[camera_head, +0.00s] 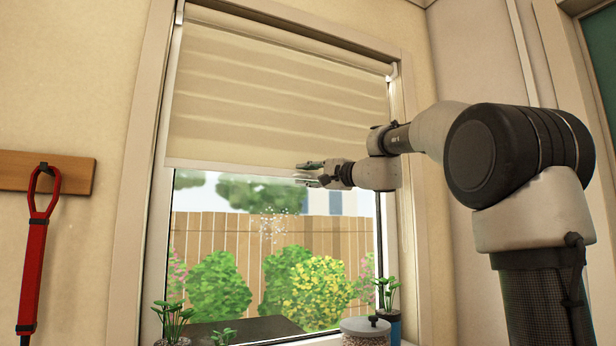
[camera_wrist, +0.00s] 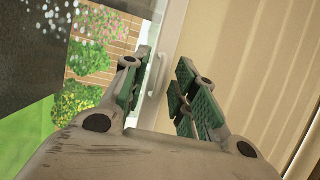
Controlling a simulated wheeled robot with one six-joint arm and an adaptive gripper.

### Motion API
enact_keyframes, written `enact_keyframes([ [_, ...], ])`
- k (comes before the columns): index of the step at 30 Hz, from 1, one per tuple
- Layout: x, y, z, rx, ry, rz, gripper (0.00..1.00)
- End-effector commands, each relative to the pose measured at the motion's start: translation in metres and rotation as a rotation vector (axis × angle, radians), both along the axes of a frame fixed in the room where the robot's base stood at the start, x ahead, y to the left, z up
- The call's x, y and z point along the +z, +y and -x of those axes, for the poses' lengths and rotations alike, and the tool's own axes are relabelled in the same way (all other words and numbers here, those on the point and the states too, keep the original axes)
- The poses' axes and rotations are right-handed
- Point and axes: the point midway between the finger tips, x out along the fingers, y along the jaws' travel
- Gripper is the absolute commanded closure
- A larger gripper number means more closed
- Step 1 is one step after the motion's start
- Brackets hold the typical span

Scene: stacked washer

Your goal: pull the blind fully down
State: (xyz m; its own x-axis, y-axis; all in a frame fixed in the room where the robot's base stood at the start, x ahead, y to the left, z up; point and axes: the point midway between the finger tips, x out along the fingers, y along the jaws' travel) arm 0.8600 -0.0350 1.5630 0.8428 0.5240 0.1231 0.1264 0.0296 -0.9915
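The cream blind (camera_head: 270,100) hangs over the upper part of the window, with its pale bottom bar (camera_head: 225,168) about halfway down. In the wrist view the blind (camera_wrist: 270,50) fills the right side. A small white pull handle (camera_wrist: 157,76) stands out from the bottom bar (camera_wrist: 165,40) and shows between my fingers. My gripper (camera_head: 308,172) is at the bottom bar, right of its middle. In the wrist view my gripper (camera_wrist: 158,85) is open, with green-padded fingers on either side of the handle. I cannot tell whether they touch it.
The window frame (camera_head: 140,180) surrounds the blind. Potted plants (camera_head: 175,322) (camera_head: 387,300) and a lidded jar (camera_head: 365,332) stand on the sill below. A red tool (camera_head: 38,250) hangs on the left wall. The glass below the bar is mostly clear of objects.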

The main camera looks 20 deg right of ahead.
Motion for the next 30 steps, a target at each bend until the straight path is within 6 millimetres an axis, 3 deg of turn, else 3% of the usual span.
enact_keyframes([
  [1,0.0,0.0,0.0,0.0,0.0,0.0,0.79],
  [5,0.0,0.0,0.0,0.0,0.0,0.0,1.0],
  [17,-0.009,-0.001,0.0,-0.001,0.001,0.002,1.0],
  [23,-0.046,-0.001,0.0,-0.003,0.005,0.001,1.0],
  [30,-0.119,-0.002,0.0,-0.002,0.007,-0.003,1.0],
])
